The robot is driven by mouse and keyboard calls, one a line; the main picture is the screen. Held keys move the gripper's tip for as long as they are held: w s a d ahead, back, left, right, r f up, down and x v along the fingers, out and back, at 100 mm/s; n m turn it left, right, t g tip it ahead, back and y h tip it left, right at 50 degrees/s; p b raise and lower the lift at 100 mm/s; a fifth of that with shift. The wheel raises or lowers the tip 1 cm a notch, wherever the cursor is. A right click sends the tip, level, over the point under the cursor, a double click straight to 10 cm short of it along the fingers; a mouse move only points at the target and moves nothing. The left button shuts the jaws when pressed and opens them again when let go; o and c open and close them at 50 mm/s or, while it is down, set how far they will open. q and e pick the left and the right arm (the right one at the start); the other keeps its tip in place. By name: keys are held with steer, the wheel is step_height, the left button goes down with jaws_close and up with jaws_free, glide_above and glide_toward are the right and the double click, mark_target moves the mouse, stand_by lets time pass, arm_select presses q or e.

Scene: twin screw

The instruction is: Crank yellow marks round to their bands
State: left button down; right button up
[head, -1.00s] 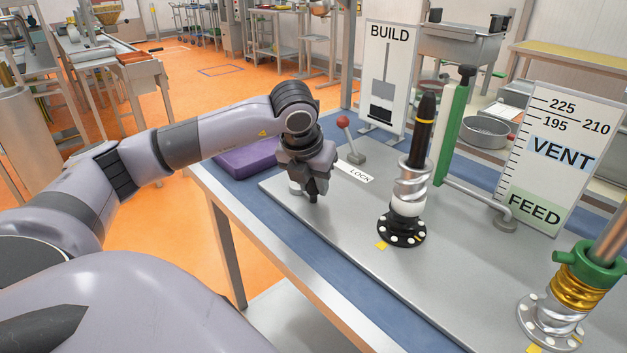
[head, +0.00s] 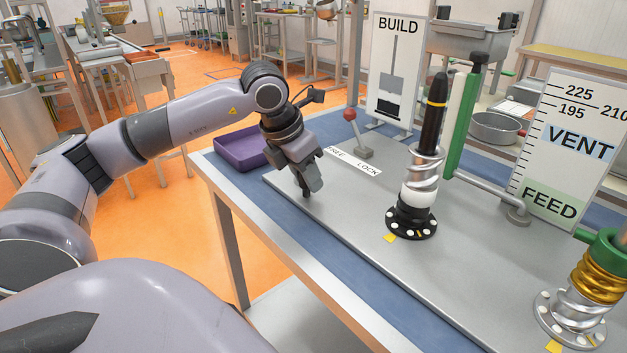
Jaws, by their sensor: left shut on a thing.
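The nearer-left screw (head: 424,165) stands upright with a black shaft, a silver thread and a black dotted flange (head: 411,226). A yellow patch (head: 390,239) lies on the plate beside its flange, and a small yellow mark shows on the flange. The gold screw (head: 602,278) stands at the right edge with a green collar (head: 606,248) and silver flange (head: 568,318); another yellow patch (head: 554,346) lies by it. My left gripper (head: 306,190) points down, low over the plate's left end, left of both screws. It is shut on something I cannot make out. My right gripper is out of view.
A red-knobbed lever (head: 350,115) stands behind a FREE/LOCK label (head: 354,161). A BUILD board (head: 396,70), a green upright (head: 464,122) and a VENT/FEED board (head: 572,145) stand behind. A purple tray (head: 238,148) sits at the table's left.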

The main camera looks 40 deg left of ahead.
arm_select(q)
steer(key=m, duration=0.1)
steer(key=s+a+m+h, duration=0.1)
steer(key=shift+a+m+b, duration=0.1)
steer(key=shift+m+b, duration=0.2)
steer(key=shift+m, duration=0.1)
steer(key=shift+s+a+m+h, duration=0.2)
steer(key=shift+a+m+h, duration=0.2)
steer(key=shift+m, duration=0.5)
steer(key=m, duration=0.1)
steer(key=a+m+g+h, duration=0.1)
steer(key=shift+s+r+m+p, duration=0.2)
steer(key=shift+m+p, duration=0.1)
steer(key=shift+p, duration=0.1)
steer(key=shift+a+m+g+p, duration=0.3)
steer(key=shift+a+m+p, duration=0.25)
steer(key=shift+m, duration=0.55)
steer(key=shift+a+f+m+h+p, duration=0.1)
steer(key=shift+a+m+h+p, duration=0.25)
steer(key=shift+m, duration=0.25)
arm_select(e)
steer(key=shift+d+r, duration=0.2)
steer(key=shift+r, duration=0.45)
arm_select(q)
steer(key=shift+g, duration=0.3)
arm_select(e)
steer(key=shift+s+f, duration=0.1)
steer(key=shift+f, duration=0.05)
